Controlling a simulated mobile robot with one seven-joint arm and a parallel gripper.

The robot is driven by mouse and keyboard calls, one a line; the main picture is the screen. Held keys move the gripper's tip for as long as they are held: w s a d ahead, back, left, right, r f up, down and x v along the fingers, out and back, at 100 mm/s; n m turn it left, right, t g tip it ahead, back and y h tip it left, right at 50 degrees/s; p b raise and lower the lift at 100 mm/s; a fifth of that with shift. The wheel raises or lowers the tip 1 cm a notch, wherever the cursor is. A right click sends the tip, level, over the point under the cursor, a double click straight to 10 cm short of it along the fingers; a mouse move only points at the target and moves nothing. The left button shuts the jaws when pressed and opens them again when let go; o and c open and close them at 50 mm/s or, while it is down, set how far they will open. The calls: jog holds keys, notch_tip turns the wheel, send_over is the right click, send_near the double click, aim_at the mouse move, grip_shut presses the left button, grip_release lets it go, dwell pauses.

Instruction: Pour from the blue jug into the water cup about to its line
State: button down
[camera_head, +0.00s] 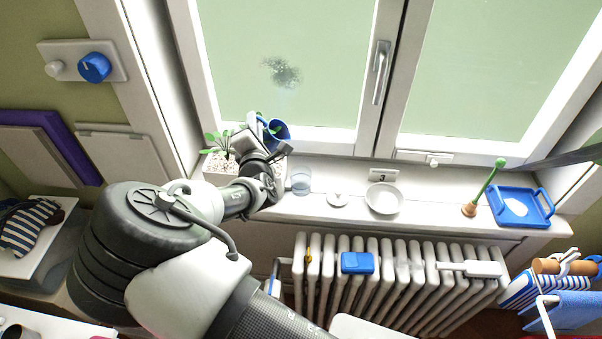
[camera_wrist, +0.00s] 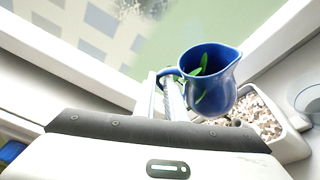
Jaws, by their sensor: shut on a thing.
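My gripper (camera_head: 260,142) is shut on the handle of the blue jug (camera_head: 279,130), above the window sill. In the wrist view the jug (camera_wrist: 210,85) is just beyond my fingers (camera_wrist: 172,97), its spout toward the right. Green leaves overlap its mouth and side; I cannot see its water level. The clear water cup (camera_head: 300,181) stands upright on the sill, below and slightly right of the jug, apart from it. It looks bluish inside; its line is too small to make out. No stream shows between jug and cup.
A white planter (camera_head: 219,168) with pebbles and a leafy plant is left of the cup, close under my gripper. Right of the cup are a small white lid-like thing (camera_head: 337,199), a white bowl (camera_head: 383,199) and a blue tray (camera_head: 521,207). The window (camera_head: 290,60) stands close behind.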

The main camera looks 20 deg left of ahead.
aim_at(267, 132)
jog(key=shift+d+r+m+t, duration=0.4)
jog(key=shift+d+r+m, duration=0.25)
jog(key=shift+d+m, duration=0.15)
jog(key=shift+d+m+y+b, duration=0.3)
jog(key=shift+m+y, duration=0.1)
jog(key=shift+m, duration=0.1)
jog(key=shift+d+f+m+t+b, duration=0.15)
jog(key=shift+m+t+b, duration=0.15)
jog(key=shift+t, duration=0.2)
jog(key=shift+d+f+m+b, duration=0.25)
jog(key=shift+d+m+b, duration=0.4)
jog(key=shift+b, duration=0.9)
jog(key=shift+m+t, duration=0.35)
jog(key=shift+t, duration=0.05)
jog(key=shift+d+f+m+t+b, duration=0.25)
jog(key=shift+m+b, duration=0.2)
jog(key=shift+b, duration=0.6)
jog(key=shift+d+f+m+t+b, duration=0.15)
jog(key=shift+d+m+b, duration=0.25)
jog(key=shift+b, duration=0.6)
jog(key=shift+d+r+m+t+b, duration=0.35)
jog(key=shift+m+t+b, duration=0.15)
jog(key=shift+m+b, duration=0.4)
